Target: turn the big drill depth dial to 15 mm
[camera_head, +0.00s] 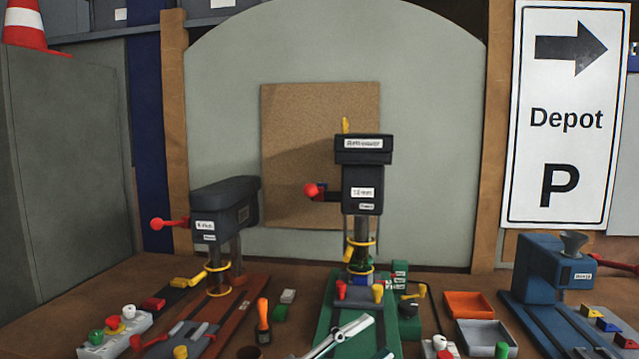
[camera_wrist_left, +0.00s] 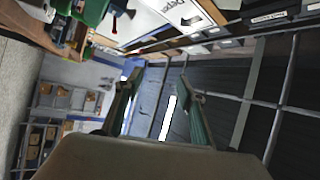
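The big drill (camera_head: 362,186) stands in the middle of the bench, dark grey on a green base, with a red-knobbed handle on its left side. A black dial with a yellow lever (camera_head: 409,307) sits at the right of its green base; I cannot read its setting or tell for certain that it is the depth dial. My left gripper (camera_head: 377,337) is low in front of the green base, apart from the dial. In the left wrist view its fingers (camera_wrist_left: 160,82) stand apart with nothing between them. My right gripper is not in view.
A smaller drill (camera_head: 225,210) on a brown base stands at left, a blue machine (camera_head: 546,268) at right. An orange tray (camera_head: 468,304) and a grey tray (camera_head: 487,335) lie between the big drill and the blue machine.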

